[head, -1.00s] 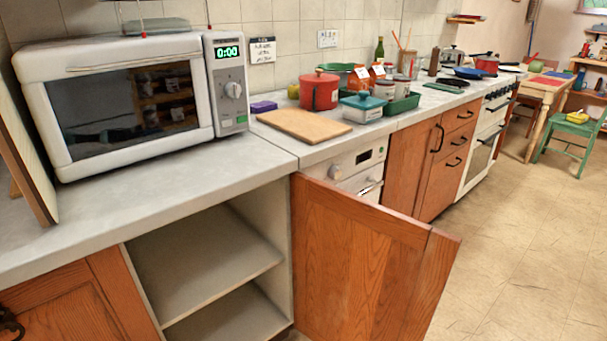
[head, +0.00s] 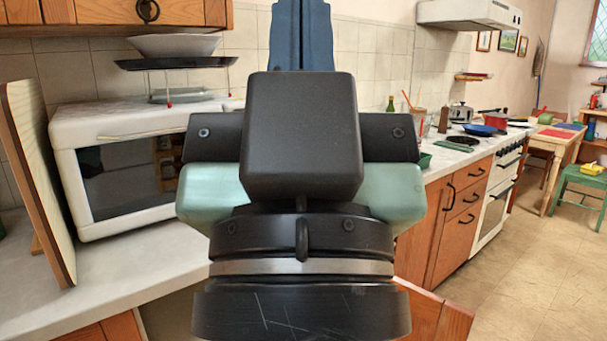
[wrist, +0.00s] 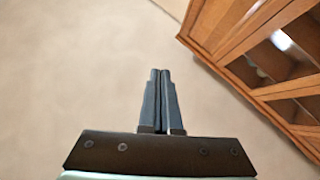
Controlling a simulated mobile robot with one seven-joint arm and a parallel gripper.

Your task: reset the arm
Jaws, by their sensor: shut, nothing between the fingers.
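My gripper (wrist: 160,75) shows in the wrist view with its two dark fingers pressed together and nothing between them. Beyond the fingers is a plain pale surface. In the head view my arm and gripper body fill the middle of the picture, with the gripper fingers (head: 301,35) pointing up and away in front of the tiled wall. They hide much of the counter and part of the microwave.
The microwave (head: 130,170) stands on the counter (head: 110,270) at left, beside a leaning board (head: 38,180). The open cabinet door (head: 440,315) shows low, partly hidden. A wooden cabinet with glass panes (wrist: 250,50) is at right in the wrist view. Floor at right (head: 540,270) is clear.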

